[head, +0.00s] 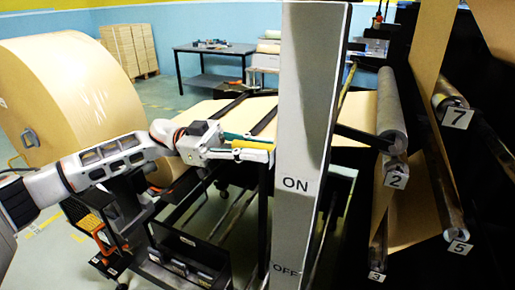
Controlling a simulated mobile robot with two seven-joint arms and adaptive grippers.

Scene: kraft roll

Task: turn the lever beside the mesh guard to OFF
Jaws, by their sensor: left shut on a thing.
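A tall grey panel (303,120) stands upright in the middle of the head view, with ON printed partway down and OFF near the bottom edge. My left gripper (268,151) comes in from the left and reaches the panel's left edge, above the level of the ON label. It is shut on a yellow bar, which looks like the lever (251,144), lying about level between the fingers. The lever's pivot is hidden. I cannot clearly make out the mesh guard. My right gripper is not in view.
A large kraft roll (65,95) fills the left. Rollers with number tags, such as 2 (396,181) and 7 (457,118), stand at the right with brown paper. A dark table (215,49) and stacked boxes (130,48) are at the back. A black bin (190,250) sits below my arm.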

